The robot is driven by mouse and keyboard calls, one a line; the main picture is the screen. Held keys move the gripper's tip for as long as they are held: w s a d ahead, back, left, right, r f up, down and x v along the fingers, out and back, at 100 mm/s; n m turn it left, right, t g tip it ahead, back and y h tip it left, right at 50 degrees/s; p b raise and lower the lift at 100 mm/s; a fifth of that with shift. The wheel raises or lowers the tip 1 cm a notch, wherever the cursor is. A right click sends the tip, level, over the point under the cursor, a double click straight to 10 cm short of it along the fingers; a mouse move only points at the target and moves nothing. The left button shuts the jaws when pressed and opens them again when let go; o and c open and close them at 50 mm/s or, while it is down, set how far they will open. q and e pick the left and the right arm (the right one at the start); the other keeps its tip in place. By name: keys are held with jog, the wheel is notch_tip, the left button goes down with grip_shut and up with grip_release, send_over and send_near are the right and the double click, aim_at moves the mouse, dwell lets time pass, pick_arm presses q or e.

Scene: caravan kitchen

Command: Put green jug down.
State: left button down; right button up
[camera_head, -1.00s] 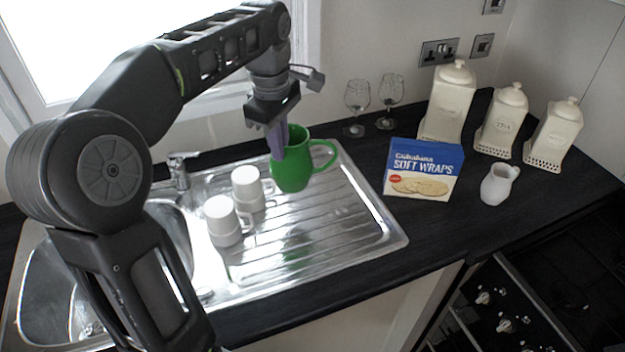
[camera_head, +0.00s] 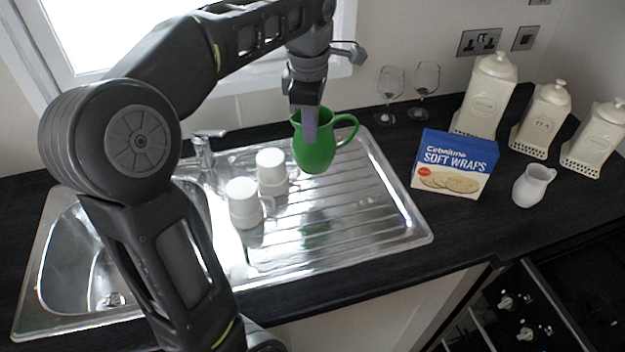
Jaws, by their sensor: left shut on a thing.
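The green jug (camera_head: 318,153) is upright over the back right part of the ribbed steel drainer (camera_head: 345,215), its handle pointing right. My left gripper (camera_head: 308,128) comes down from above and is shut on the jug's near left side at the rim. The fingers hide part of the jug's left side. I cannot tell for sure whether the jug's base touches the drainer. My right gripper is not in view.
Two white mugs (camera_head: 243,200) (camera_head: 271,170) stand on the drainer left of the jug. Right of the drainer are a wraps box (camera_head: 453,165), a small white jug (camera_head: 533,186), two glasses (camera_head: 389,88) and canisters (camera_head: 487,100). The drainer's front right is clear.

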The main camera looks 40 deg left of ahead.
aim_at(310, 147)
pick_arm(q)
notch_tip(310, 147, down, 5)
jog(key=b, duration=0.3)
jog(key=shift+f, duration=0.2)
notch_tip(310, 147, down, 4)
jog(key=shift+r+p, duration=0.25)
jog(key=shift+p, duration=0.1)
jog(key=shift+f, duration=0.15)
